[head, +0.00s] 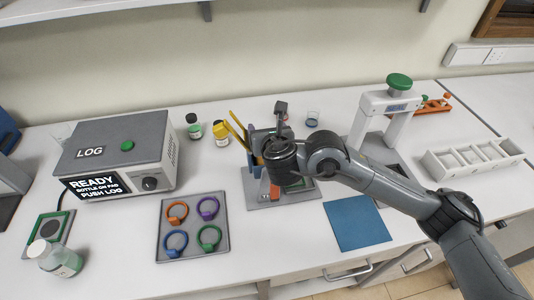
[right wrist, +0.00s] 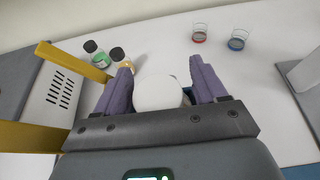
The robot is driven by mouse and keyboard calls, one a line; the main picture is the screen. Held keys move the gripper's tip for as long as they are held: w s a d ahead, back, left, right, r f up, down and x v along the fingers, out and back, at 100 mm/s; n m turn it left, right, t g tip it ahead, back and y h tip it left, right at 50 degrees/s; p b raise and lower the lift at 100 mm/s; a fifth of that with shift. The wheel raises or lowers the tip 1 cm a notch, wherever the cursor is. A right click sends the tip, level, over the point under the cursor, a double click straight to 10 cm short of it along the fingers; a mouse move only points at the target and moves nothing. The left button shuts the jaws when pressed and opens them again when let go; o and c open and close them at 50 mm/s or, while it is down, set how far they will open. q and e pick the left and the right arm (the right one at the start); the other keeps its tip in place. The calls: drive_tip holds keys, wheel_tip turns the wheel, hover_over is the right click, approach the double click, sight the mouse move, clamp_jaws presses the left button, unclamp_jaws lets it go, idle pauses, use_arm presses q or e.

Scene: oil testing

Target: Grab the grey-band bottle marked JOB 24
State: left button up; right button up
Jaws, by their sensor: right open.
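My right gripper (head: 268,146) is over the middle of the bench in the head view, hiding what is directly beneath it. In the right wrist view its two purple fingers (right wrist: 160,68) are apart, with a round white cap (right wrist: 158,93) between them; any body, band or label below this cap is hidden. Another white-capped bottle (head: 56,260) stands at the front left by a green-edged pad (head: 45,232); its label is too small to read. No JOB 24 marking is legible. My left gripper is not in view.
Green-band (head: 194,128) and yellow-band (head: 221,132) bottles stand behind. Yellow bars (head: 237,132) rise close left of my gripper. A LOG box (head: 120,150), ring tray (head: 162,250), blue mat (head: 356,222), grey-white press (head: 390,103) and white rack (head: 440,170) surround the area.

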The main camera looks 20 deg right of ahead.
clamp_jaws()
idle(0.4)
drive_tip(key=shift+r, duration=0.2)
